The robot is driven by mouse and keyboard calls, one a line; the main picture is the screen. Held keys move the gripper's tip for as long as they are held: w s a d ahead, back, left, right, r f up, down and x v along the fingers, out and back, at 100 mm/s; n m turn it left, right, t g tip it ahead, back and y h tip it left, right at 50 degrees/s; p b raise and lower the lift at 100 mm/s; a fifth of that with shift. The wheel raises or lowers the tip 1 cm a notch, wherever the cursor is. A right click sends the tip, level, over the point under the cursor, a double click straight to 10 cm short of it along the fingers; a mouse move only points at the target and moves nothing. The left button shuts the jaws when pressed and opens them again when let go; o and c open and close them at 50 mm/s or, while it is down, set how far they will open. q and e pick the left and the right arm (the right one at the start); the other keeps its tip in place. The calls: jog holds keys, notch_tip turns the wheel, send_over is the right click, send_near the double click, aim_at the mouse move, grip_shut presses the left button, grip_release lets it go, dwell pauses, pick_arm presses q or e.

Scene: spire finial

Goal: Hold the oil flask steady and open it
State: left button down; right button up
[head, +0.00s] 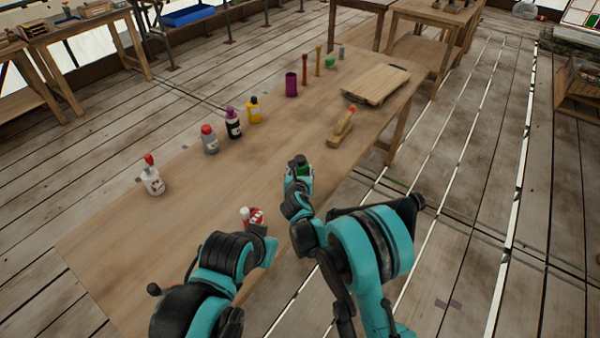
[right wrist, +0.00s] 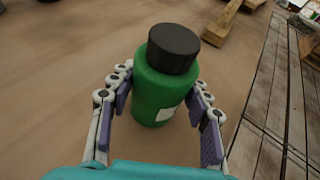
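A green flask (right wrist: 160,96) with a black cap (right wrist: 173,48) and a pale label stands upright on the table. It also shows in the head view (head: 303,171), partly hidden by my right gripper (head: 299,178). In the right wrist view the flask is between the purple pads of my right gripper (right wrist: 160,95), very close to both. Whether they press on it is unclear. My left gripper (head: 264,240) is low over the table's near side, beside a small red and white item (head: 254,216). Its fingers cannot be made out.
The wooden table (head: 120,245) holds a white bottle with a red top (head: 152,180), a grey-white bottle (head: 209,140), a dark bottle (head: 233,124), a yellow bottle (head: 254,110) and a purple cup (head: 291,84). A wooden block tool (head: 341,128) and a board (head: 376,83) lie beyond the flask.

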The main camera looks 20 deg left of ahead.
aim_at(301, 162)
jog(key=c, duration=0.3)
jog(key=shift+r, duration=0.15)
jog(key=shift+c, duration=0.2)
jog(key=shift+r, duration=0.3)
jog(key=r, duration=0.1)
jog(key=r+p, duration=0.2)
jog(key=r, duration=0.1)
jog(key=shift+d, duration=0.25)
jog(key=s+d+r+p, duration=0.2)
jog(key=d+r, duration=0.4)
jog(key=d, duration=0.5)
jog(key=shift+p, duration=0.7)
jog(key=shift+s, duration=0.1)
